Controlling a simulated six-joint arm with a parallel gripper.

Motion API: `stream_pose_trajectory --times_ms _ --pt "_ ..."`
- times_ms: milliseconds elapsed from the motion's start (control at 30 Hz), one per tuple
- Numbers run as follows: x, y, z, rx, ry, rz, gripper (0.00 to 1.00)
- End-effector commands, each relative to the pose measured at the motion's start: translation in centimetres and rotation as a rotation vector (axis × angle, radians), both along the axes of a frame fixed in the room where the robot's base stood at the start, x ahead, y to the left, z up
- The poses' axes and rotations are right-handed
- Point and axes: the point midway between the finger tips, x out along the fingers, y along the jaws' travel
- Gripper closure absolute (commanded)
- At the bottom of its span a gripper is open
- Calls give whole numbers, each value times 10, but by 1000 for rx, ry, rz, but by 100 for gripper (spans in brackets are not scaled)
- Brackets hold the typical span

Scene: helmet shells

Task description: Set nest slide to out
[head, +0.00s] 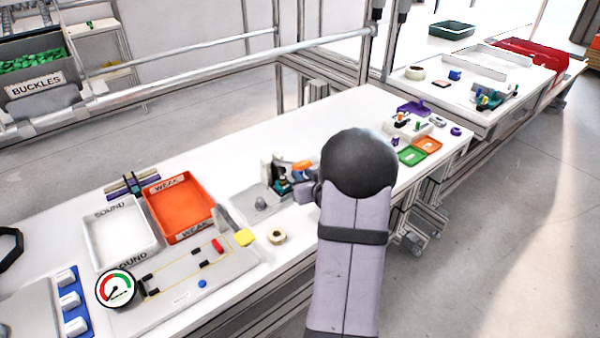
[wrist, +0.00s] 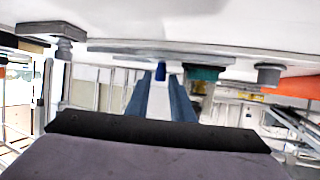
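No part is labelled as the nest slide, so I cannot tell for certain which it is. A small fixture with a white upright (head: 267,168), a teal block (head: 284,186) and an orange part (head: 302,167) stands mid-bench. A grey plate with a rounded grey knob (head: 261,204) lies beside it. My arm's dark joint hides the fixture's right side and most of my gripper in the head view. In the wrist view my gripper (wrist: 160,82) shows two blue-grey fingers, apart. A small blue piece (wrist: 160,70) shows between their tips; I see no contact. A teal block (wrist: 205,73) is right of them.
An orange tray (head: 181,238) and a white tray (head: 98,258) stand left of the fixture. Green (head: 411,157) and orange (head: 428,146) small trays lie right of my arm.

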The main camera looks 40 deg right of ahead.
Motion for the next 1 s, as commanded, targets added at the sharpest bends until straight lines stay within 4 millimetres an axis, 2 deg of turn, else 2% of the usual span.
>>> stream_pose_trajectory --times_ms 233,600,700,867,1000 --pt "21 -6 -10 1 2 0 79" --pt "25 -8 -11 0 1 0 79" --pt "25 -8 -11 1 1 0 100" --pt "24 -8 -11 1 1 0 100" --pt "24 -19 -9 2 0 -4 100"
